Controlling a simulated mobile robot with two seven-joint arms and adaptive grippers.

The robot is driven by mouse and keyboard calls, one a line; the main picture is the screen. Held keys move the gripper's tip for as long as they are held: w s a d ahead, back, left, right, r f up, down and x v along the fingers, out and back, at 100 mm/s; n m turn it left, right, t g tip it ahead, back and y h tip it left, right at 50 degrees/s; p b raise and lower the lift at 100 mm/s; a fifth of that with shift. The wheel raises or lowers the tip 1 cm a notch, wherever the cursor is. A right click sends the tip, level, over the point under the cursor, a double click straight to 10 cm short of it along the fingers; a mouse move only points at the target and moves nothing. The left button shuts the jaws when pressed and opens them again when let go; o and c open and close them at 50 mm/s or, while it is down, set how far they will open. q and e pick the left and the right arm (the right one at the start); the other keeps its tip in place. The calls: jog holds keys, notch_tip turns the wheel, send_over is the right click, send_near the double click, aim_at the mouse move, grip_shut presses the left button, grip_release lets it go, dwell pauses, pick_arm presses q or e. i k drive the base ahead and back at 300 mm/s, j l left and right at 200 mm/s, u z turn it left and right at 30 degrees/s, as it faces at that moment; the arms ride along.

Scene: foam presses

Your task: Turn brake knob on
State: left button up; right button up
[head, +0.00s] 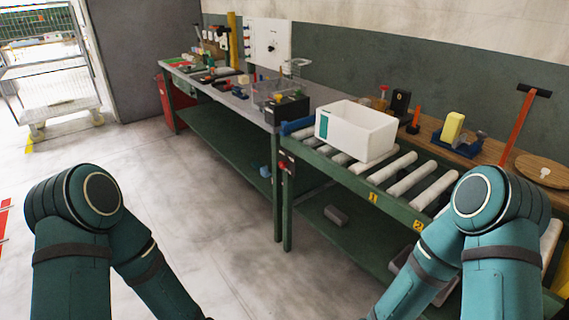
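A small red knob (283,165) sits on the near left end of the green roller conveyor (330,166), by its corner leg. It may be the brake knob, but it is too small to read a label or its setting. Both of my teal arms come up from the bottom edge and bend back down. Both grippers are out of the picture below, so neither touches anything in view.
A white bin (352,135) stands on the conveyor rollers. A grey workbench (222,98) with tools and boxes runs back to the left. A wheeled mesh cart (62,110) stands far left. The floor (165,190) left of the conveyor is clear.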

aim_at(282, 165)
jog(key=i+z, duration=0.15)
jog(key=z, duration=0.6)
jog(key=i+j+z, duration=0.3)
jog(key=j+z, duration=0.15)
jog(key=i+j+z, duration=0.2)
jog(key=j, duration=0.2)
jog(key=i+j+z, duration=0.1)
jog(key=j, duration=0.35)
jog(key=i+j, duration=0.15)
jog(key=j, duration=0.35)
jog(key=z, duration=0.05)
